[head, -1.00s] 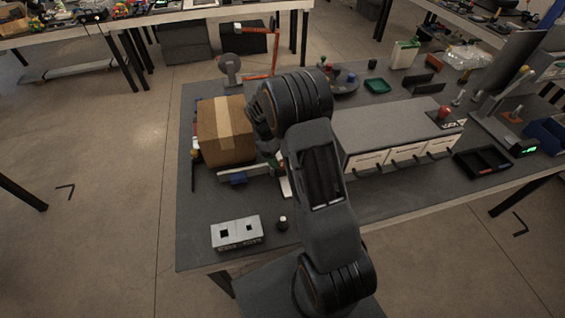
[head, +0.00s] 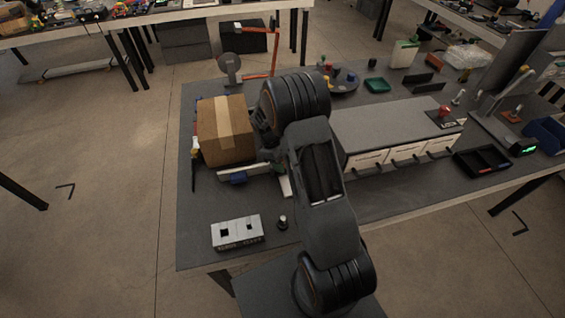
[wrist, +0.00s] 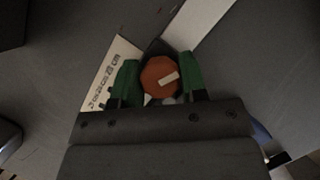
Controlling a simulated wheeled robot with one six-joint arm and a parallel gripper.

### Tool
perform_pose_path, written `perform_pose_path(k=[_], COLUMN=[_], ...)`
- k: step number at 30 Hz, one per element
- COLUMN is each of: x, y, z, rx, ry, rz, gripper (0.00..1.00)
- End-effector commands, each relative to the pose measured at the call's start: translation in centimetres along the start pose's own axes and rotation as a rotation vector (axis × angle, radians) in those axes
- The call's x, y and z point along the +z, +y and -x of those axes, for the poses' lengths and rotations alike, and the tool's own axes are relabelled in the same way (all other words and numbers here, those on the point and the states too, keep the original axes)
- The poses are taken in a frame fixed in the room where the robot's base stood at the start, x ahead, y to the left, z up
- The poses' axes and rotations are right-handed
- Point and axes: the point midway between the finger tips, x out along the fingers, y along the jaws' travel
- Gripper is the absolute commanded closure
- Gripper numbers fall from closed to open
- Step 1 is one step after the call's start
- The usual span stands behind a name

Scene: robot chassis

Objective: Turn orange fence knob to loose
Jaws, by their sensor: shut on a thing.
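The orange fence knob (wrist: 157,78) is in the middle of the wrist view, an angular knob with a pale bar pointing right and slightly up. My gripper (wrist: 159,63) has green fingers, one on each side of the knob, and is shut on it. A pale plate with dark print (wrist: 113,72) lies beside the left finger, and a pale strip (wrist: 199,24) runs up and right from behind the knob. In the head view the knob is hidden by my arm; only a bit of green finger shows near the white fence strip (head: 286,186).
A cardboard box (head: 224,130) stands left of my arm. White drawers (head: 400,155) stand to the right.

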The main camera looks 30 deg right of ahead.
Motion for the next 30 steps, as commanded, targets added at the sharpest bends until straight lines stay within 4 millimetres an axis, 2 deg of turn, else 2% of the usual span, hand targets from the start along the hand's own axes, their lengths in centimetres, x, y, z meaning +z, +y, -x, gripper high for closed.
perform_pose_path(k=[1,6,9,15,18,26,27,30], x=[0.00,-0.01,-0.02,0.00,0.01,-0.01,-0.01,-0.01], y=[-0.01,-0.02,-0.04,-0.06,-0.02,0.01,0.01,0.00], z=[0.02,0.02,0.00,0.03,0.05,0.06,0.07,0.06], rx=[0.000,0.000,0.017,0.124,0.150,0.154,0.154,0.153], ry=[0.000,0.000,0.000,0.000,0.000,0.000,0.000,0.000], rz=[0.000,0.000,0.039,0.296,0.361,0.370,0.369,0.369], gripper=[0.69,0.84,0.84,0.84,0.84,0.85,0.59,0.49])
